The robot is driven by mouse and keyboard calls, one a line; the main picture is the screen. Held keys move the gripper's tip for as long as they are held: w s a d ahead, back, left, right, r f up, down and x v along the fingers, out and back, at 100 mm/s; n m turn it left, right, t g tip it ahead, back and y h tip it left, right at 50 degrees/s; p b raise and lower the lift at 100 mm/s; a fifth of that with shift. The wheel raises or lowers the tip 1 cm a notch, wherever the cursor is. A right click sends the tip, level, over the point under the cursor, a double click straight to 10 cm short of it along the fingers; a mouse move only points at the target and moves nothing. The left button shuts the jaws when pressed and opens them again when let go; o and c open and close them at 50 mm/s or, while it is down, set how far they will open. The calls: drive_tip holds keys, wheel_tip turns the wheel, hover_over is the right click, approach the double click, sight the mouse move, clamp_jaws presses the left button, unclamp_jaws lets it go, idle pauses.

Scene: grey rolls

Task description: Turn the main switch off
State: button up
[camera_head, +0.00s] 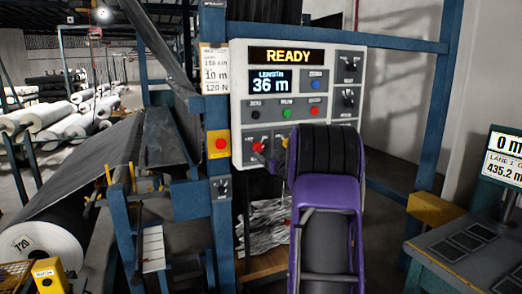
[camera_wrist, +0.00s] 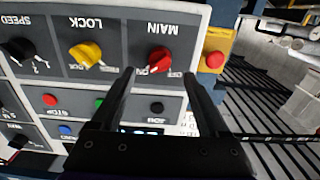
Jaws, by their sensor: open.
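The main switch (camera_wrist: 159,61) is a red rotary knob under an upside-down MAIN label in the wrist view. Its pointer appears to lean toward the ON mark, though the small lettering is hard to read. In the head view the red knob (camera_head: 258,147) is at the panel's lower left, just left of my purple arm. My gripper (camera_wrist: 158,73) is open, with its two dark fingers reaching toward the panel and their tips on either side of the red knob in the picture. No contact with the knob is visible.
The yellow LOCK knob (camera_wrist: 86,54) is beside the main switch, and a black SPEED knob (camera_wrist: 17,49) is farther left. A red button on a yellow box (camera_head: 219,144) is left of the panel (camera_head: 238,95). Its display (camera_head: 289,56) reads READY. Blue frame posts (camera_head: 213,60) stand close by.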

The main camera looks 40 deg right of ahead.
sight(261, 149)
drive_tip(key=shift+p+x, duration=0.3)
drive_tip(key=shift+x, duration=2.85)
clamp_jaws()
